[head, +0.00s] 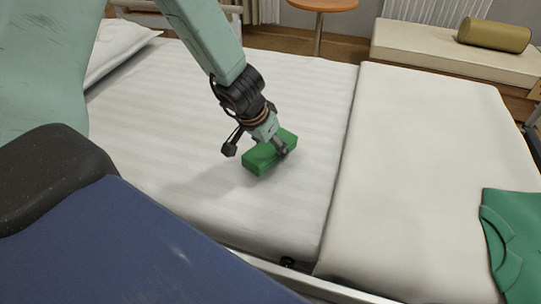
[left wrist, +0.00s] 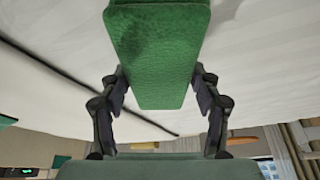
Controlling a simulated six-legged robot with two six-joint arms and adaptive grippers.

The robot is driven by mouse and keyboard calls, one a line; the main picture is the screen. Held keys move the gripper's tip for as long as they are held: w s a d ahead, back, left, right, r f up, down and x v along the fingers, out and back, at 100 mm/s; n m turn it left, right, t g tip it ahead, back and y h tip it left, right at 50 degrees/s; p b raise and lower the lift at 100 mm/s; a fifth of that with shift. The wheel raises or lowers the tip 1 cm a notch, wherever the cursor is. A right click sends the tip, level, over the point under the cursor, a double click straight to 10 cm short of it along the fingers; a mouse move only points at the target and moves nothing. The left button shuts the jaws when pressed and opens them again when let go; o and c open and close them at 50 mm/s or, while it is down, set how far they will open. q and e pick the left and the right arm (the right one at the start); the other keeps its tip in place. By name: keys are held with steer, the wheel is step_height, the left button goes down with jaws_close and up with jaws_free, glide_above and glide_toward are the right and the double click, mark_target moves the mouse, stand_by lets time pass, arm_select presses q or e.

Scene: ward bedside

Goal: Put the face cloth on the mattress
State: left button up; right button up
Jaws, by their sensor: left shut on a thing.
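The face cloth is a green, block-shaped folded piece (head: 262,158) at the white mattress (head: 310,110). My left gripper (head: 278,146) is shut on it from above. In the left wrist view the cloth (left wrist: 158,55) lies between the two dark fingers (left wrist: 158,95), one on each side. The cloth is low over the striped sheet, left of the seam. I cannot tell whether its underside touches the sheet. My right gripper is not in view.
A pale second mattress section (head: 420,160) lies to the right, with a green garment (head: 512,235) on it. A pillow (head: 115,48) lies at the upper left. A bench (head: 450,55) with an olive bolster (head: 494,35) and a round table (head: 322,5) stand behind. The sheet around the cloth is clear.

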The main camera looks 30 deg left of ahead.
arm_select(q)
steer(key=shift+w+a+f+b, duration=0.15)
steer(key=shift+f+b, duration=0.2)
steer(key=shift+f, duration=0.3)
steer(key=shift+s+a+f+b, duration=0.1)
steer(key=shift+f+b, duration=0.25)
steer(key=shift+f, duration=0.25)
steer(key=shift+d+r, duration=0.2)
steer(key=shift+r, duration=0.1)
steer(key=shift+a+f, duration=0.1)
steer(key=shift+f, duration=0.2)
steer(key=o, duration=1.2)
steer(key=shift+r, duration=0.1)
